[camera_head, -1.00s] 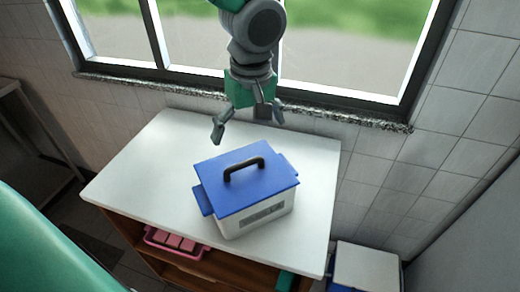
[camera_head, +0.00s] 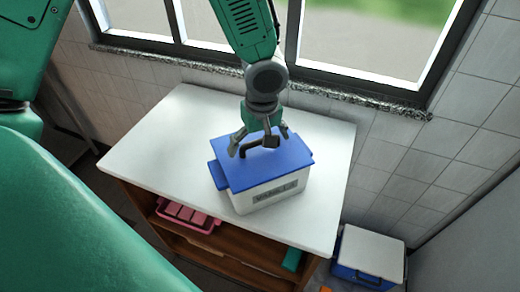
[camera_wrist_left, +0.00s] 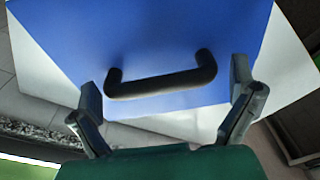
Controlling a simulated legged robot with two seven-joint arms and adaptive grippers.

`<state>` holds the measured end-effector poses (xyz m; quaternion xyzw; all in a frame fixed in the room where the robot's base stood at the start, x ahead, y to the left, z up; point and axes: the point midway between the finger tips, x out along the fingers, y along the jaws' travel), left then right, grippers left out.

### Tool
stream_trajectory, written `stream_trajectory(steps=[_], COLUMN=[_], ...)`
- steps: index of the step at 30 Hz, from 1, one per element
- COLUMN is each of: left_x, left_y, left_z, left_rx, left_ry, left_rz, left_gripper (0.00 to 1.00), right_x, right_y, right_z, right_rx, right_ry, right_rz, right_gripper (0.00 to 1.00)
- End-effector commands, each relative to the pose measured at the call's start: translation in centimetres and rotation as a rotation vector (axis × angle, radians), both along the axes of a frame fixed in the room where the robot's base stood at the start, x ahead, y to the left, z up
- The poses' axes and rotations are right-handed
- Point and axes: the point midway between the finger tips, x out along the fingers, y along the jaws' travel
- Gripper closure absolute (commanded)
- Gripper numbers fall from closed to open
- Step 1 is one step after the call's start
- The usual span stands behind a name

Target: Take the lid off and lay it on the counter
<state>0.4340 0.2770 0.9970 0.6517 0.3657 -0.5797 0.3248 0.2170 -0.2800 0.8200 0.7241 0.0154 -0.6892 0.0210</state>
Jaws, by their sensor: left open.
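A white box (camera_head: 268,203) with a grey label stands on the white counter (camera_head: 165,140). Its blue lid (camera_head: 284,168) sits on top and also fills much of the left wrist view (camera_wrist_left: 200,35). The lid's black arched handle (camera_wrist_left: 165,83) is partly hidden by the fingers in the head view. My left gripper (camera_head: 256,145) is open just over the handle, pointing down. In the left wrist view, its fingers (camera_wrist_left: 166,86) lie near the two ends of the handle, with visible gaps. My right gripper is not in view.
The counter is bare to the left of the box. A pink tray with pink pieces (camera_head: 187,217) sits on the shelf below. A blue and white box (camera_head: 369,255) stands at lower right. A window with a stone sill (camera_head: 345,97) is behind the counter.

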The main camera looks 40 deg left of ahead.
Motion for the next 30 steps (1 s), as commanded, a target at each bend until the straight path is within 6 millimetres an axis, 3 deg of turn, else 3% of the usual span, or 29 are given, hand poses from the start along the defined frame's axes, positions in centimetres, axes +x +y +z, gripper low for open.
stream_trajectory(steps=[8,9,12,23,30], left_x=[0.0,0.0,0.0,0.1,0.1], left_y=[-0.3,-0.4,-0.4,-0.1,-0.2], left_z=[-0.3,-0.3,-0.3,0.0,4.3], left_rx=[0.003,0.004,0.003,0.000,-0.001], left_ry=[-0.003,-0.003,-0.003,-0.003,-0.009], left_rz=[-0.002,-0.002,-0.002,-0.001,0.000], left_gripper=[0.00,0.07,0.42,0.42,0.42], right_x=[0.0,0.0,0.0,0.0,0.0], right_y=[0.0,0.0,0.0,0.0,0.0], right_z=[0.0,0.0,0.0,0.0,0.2], right_rx=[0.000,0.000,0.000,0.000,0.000], right_ry=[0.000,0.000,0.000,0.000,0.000], right_rz=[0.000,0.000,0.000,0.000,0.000], right_gripper=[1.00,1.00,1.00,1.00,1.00])
